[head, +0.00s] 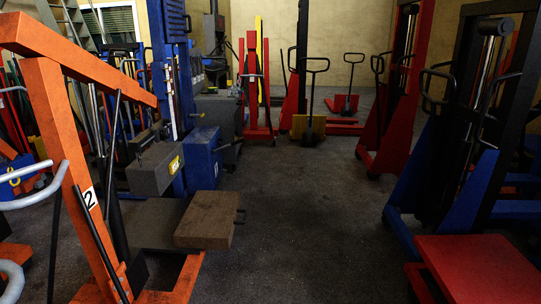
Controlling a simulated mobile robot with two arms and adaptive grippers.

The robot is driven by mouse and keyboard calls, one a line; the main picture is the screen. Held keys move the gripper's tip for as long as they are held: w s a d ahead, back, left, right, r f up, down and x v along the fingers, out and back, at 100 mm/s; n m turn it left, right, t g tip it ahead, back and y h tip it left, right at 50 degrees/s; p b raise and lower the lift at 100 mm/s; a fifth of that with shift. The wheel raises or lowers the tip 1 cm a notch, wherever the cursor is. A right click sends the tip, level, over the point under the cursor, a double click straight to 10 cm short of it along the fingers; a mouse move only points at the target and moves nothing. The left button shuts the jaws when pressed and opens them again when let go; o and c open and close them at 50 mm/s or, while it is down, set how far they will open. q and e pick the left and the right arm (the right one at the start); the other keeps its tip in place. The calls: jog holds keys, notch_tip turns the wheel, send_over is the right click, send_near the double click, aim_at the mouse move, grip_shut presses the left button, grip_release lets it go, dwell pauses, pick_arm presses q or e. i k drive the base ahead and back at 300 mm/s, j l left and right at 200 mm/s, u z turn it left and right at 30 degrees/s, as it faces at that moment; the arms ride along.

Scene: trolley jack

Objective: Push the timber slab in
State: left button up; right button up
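The timber slab (208,220) is a brown, flat rectangular block with a small dark handle (240,215) on its right end. It lies low, left of the picture's middle, beside a flat grey slab (152,224). Its right end juts out toward the open floor. A darker grey block (155,168) with a yellow label is above and behind it. How the timber slab is supported underneath is hidden. Neither of my grippers shows in the head view.
An orange jack frame (62,120) stands close on the left, its foot below the slab. A blue lift (203,158) stands behind. Blue and red trolleys (478,265) crowd the right. The dark floor (310,220) in the middle is clear.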

aim_at(210, 221)
jog(key=i+l+u, duration=0.15)
jog(key=i, duration=0.35)
jog(key=i+l+u, duration=0.2)
jog(key=i, duration=0.25)
jog(key=i+l+u, duration=0.15)
jog(key=i, duration=0.3)
jog(key=i+u, duration=0.15)
jog(key=u, duration=0.45)
